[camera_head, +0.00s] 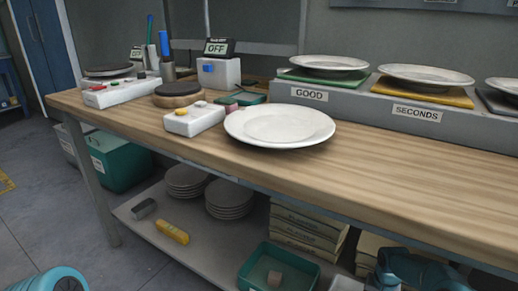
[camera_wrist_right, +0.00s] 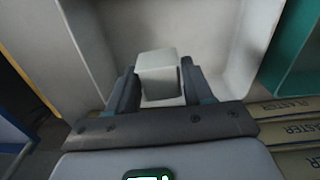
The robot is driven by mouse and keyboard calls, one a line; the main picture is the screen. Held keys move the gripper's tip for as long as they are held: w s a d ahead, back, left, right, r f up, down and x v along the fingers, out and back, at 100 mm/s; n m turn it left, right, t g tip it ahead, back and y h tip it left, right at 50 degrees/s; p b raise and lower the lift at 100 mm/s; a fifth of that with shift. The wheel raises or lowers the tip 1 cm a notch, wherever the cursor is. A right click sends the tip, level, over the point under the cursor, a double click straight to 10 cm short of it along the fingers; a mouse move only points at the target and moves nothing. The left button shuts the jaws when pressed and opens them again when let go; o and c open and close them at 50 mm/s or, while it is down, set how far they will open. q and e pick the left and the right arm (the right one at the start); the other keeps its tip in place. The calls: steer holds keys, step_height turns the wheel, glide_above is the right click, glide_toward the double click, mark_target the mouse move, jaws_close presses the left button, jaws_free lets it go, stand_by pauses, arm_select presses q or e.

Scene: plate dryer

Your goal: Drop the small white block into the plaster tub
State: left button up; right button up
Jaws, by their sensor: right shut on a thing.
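The small white block (camera_wrist_right: 158,80) is between the two fingers of my right gripper (camera_wrist_right: 159,88) in the right wrist view. The gripper is shut on it. Around and beyond the block are the pale walls of a white tub (camera_wrist_right: 88,40); I cannot tell how far the block is above its floor. No label on this tub is readable. In the head view only a pale edge (camera_head: 346,284) of it shows at the bottom, beside my right arm, which hides the right gripper and the block. My left gripper is out of view.
A teal tub (camera_head: 248,279) holding a brownish block (camera_head: 274,278) is on the lower shelf; its wall (camera_wrist_right: 290,60) is right of the white tub in the wrist view. Plaster bags (camera_head: 305,232) are stacked nearby. The bench (camera_head: 420,180) with plates is above.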

steer(key=o, duration=1.2)
steer(key=shift+c, duration=0.2)
step_height(320, 180, up, 8)
steer(key=p, duration=0.3)
steer(key=shift+f, duration=0.2)
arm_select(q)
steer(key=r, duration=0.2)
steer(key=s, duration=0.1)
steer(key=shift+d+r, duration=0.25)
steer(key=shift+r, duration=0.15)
arm_select(e)
steer(key=shift+f, duration=0.1)
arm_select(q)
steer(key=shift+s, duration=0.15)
